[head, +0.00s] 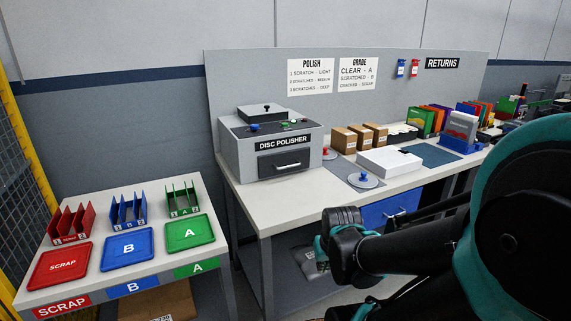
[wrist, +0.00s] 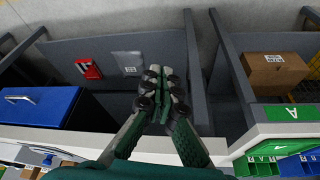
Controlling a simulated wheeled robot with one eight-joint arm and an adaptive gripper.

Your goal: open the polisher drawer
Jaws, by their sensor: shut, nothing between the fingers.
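The disc polisher (head: 262,135) is a grey box with a dark front, standing at the left end of the long bench in the head view. Its drawer (head: 270,163) is a dark front panel below the "DISC POLISHER" label. It looks closed, with a pale bar handle (head: 288,167) across it. My gripper (wrist: 163,85) is in the wrist view, its fingers together and empty. It hangs out in front of the benches, well away from the polisher, which the wrist view does not show.
A side table (head: 196,288) with red, blue and green trays and racks stands at left. A white box (head: 389,162), cartons (head: 343,139) and pucks share the bench (head: 262,216). A blue drawer unit (wrist: 42,106) is below. Floor between the tables is open.

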